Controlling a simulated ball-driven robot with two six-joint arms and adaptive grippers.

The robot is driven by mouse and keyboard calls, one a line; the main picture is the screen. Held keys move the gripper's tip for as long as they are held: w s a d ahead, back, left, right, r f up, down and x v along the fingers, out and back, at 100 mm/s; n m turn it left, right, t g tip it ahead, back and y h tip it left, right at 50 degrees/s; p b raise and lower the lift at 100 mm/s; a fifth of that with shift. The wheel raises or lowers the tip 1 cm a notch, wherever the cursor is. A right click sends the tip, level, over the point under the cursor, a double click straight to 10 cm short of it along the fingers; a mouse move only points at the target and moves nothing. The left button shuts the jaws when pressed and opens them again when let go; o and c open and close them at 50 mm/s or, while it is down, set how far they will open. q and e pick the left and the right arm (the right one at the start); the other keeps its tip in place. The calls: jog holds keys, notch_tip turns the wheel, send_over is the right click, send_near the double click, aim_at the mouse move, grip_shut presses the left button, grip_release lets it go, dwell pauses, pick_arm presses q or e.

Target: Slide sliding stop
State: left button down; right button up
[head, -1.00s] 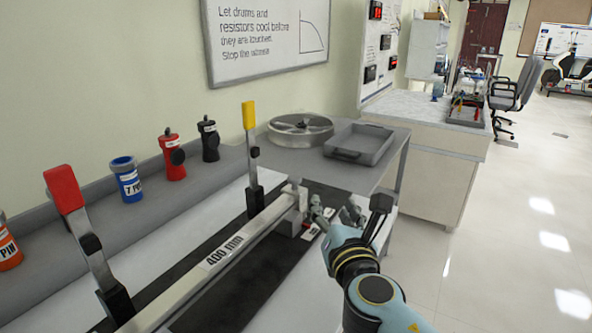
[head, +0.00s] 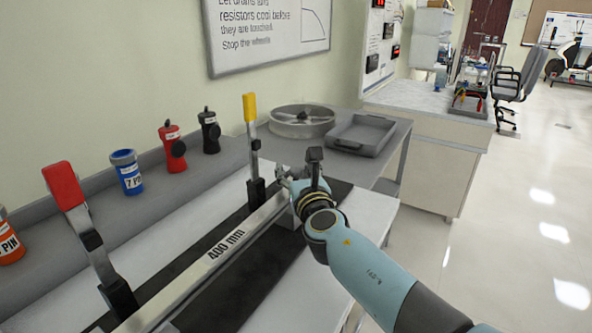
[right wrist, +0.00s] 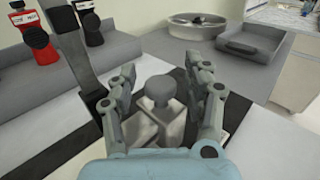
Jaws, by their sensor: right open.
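The sliding stop is a grey block with a rounded knob (right wrist: 160,92) on top, in the middle of the right wrist view. It sits at the far end of the long rail marked 400 mm (head: 225,245). In the head view my right gripper and wrist mostly hide the stop. My right gripper (head: 288,180) is open; in the right wrist view its two fingers (right wrist: 164,82) stand on either side of the knob, with gaps visible. My left gripper is not in view.
A yellow-handled lever (head: 251,140) stands close left of my right gripper, and a red-handled lever (head: 80,225) stands nearer. A grey tray (head: 360,135) and a round drum (head: 302,120) lie behind. Several labelled containers line the shelf at left.

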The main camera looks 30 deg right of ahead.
grip_shut()
dwell(0.4)
jog(key=shift+w+f, duration=0.1)
jog(key=shift+f, duration=0.05)
